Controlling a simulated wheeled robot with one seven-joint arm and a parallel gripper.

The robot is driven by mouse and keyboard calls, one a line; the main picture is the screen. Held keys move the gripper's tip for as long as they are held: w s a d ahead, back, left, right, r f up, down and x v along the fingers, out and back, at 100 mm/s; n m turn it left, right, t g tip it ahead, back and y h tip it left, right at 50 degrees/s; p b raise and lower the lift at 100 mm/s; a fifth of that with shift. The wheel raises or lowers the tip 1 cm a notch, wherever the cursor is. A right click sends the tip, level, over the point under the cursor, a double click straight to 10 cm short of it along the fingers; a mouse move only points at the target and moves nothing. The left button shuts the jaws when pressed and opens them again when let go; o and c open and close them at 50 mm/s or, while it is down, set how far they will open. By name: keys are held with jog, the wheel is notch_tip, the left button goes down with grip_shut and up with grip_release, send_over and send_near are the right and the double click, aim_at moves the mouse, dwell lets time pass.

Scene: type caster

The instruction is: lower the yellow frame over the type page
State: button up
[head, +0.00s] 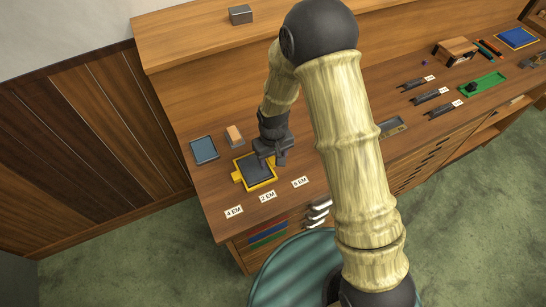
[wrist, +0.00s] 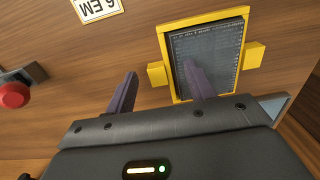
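The yellow frame (head: 240,178) lies near the front left of the bench, with a tab on either side. In the wrist view the yellow frame (wrist: 204,14) surrounds the dark type page (wrist: 222,58), which shows rows of small characters. Whether the frame sits fully down around the page I cannot tell. My gripper (head: 272,163) is at the frame's right side, pointing down. One finger overlaps the page in that view; the other is over bare wood. Whether either touches anything is unclear.
A blue-grey tray (head: 204,150) and a small orange-and-pale block (head: 234,135) stand behind the frame. Paper labels (head: 267,197) line the front edge. A red knob (wrist: 13,95) shows at the wrist view's left. Dark tools (head: 427,97) and a green tray (head: 484,84) lie far right.

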jog(key=shift+r, duration=0.15)
notch_tip(320, 180, up, 17)
jog(key=b, duration=0.2)
dwell(0.6)
jog(key=shift+d, duration=0.1)
jog(key=s+d+m+t, duration=0.1)
jog(key=s+d+m, duration=0.2)
jog(key=d, duration=0.7)
jog(key=s+d+f+m+t, duration=0.1)
jog(key=s+d+m, duration=0.2)
jog(key=s+d, duration=0.3)
jog(key=d, duration=0.3)
jog(key=shift+d+t, duration=0.3)
jog(key=shift+d, duration=0.1)
jog(key=shift+s+f, duration=0.1)
dwell(0.7)
